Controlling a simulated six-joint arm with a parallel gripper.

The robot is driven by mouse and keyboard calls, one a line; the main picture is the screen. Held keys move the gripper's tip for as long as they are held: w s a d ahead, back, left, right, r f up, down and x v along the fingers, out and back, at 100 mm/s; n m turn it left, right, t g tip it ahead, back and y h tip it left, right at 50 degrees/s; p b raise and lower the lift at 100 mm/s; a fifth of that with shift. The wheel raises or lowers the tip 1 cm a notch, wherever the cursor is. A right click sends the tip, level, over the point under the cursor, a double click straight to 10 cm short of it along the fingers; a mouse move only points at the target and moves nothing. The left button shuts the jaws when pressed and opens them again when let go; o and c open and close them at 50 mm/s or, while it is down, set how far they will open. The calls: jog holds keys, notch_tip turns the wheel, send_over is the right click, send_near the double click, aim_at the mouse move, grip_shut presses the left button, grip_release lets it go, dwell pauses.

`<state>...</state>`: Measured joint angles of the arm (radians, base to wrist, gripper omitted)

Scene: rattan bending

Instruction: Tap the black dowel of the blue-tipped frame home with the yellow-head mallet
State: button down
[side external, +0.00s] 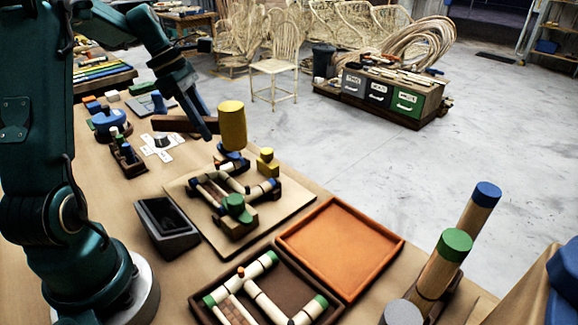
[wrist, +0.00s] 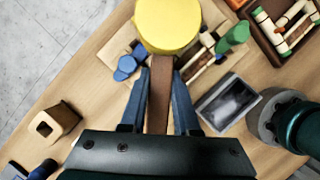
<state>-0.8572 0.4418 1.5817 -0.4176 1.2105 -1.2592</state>
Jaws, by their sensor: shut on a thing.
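My gripper (side external: 207,128) is shut on the brown handle of the yellow-head mallet (side external: 232,124). The mallet is held level above the work board, its yellow head over the far side of the frame. In the wrist view the yellow head (wrist: 167,24) is at the top and the handle (wrist: 160,88) runs back between my fingers (wrist: 160,80). The blue-tipped frame (side external: 232,181) lies in dark holders on the board, with pale rods and blue ends. A dark part shows just below the head; I cannot tell if it is the black dowel. The head hides part of the frame in the wrist view.
A green-topped clamp (side external: 236,208) and a yellow-topped block (side external: 267,160) stand by the frame. A dark open box (side external: 165,225) is to the left. A brown tray (side external: 200,308) with green-tipped rods and an orange tray (side external: 340,245) lie in front. Tall tipped posts (side external: 445,262) stand right.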

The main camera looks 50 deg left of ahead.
aim_at(214, 129)
jog(key=d+m, duration=0.1)
jog(key=d, duration=0.1)
jog(key=s+d+r+m, duration=0.1)
jog(key=d, duration=0.1)
jog(key=d+r+m+g, duration=0.1)
jog(key=d, duration=0.2)
jog(key=shift+s+r+m+h, duration=0.15)
jog(key=shift+s+m+h, duration=0.15)
jog(key=shift+s+m, duration=0.1)
jog(key=shift+a+f, duration=0.1)
jog(key=shift+f, duration=1.75)
jog(key=shift+f, duration=1.85)
jog(key=shift+w+r, duration=0.1)
jog(key=shift+r, duration=1.7)
jog(key=shift+f, duration=0.1)
jog(key=shift+f, duration=0.25)
